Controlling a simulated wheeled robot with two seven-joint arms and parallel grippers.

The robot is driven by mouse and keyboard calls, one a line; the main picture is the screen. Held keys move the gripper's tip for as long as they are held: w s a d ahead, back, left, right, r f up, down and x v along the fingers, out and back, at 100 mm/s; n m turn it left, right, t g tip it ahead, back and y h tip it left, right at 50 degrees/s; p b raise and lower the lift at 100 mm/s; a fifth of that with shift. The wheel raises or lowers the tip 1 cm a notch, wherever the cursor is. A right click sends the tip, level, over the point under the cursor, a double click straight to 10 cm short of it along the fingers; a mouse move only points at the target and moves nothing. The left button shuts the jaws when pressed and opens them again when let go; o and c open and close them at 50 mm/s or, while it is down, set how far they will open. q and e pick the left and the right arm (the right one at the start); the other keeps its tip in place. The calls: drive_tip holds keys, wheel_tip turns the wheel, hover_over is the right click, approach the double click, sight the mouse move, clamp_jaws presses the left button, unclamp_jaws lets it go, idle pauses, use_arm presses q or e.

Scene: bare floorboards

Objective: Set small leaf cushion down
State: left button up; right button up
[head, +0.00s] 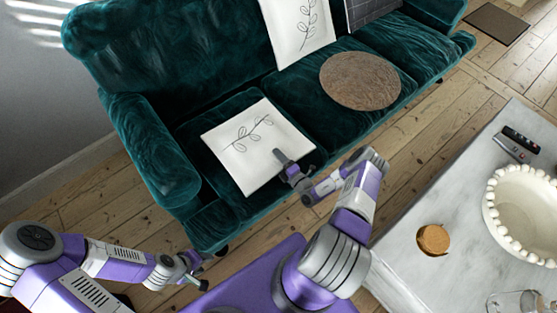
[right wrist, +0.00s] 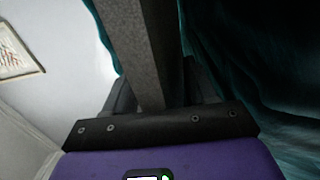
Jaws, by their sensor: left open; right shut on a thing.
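The small leaf cushion (head: 235,155), white with a dark line-drawn leaf sprig, is at the left seat of the green sofa (head: 215,215) in the head view. My right gripper (head: 288,160) is shut on its right-hand edge. I cannot tell whether the cushion rests fully on the seat. In the right wrist view the right gripper (right wrist: 160,105) has a grey, shadowed strip between its dark fingers; the leaf print is not visible there. My left gripper (head: 203,271) is open and empty, low at the left, in front of the sofa.
Another white leaf cushion (head: 297,35) leans on the sofa back, beside a dark cushion (head: 368,12). A round brown cushion (head: 360,80) lies on the seat. A marble table (head: 465,195) at right bears a white bowl (head: 493,215), a remote (head: 521,140) and round brown coasters (head: 433,240).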

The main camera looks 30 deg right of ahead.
drive_tip(key=o, duration=1.2)
drive_tip(key=shift+s, duration=0.1)
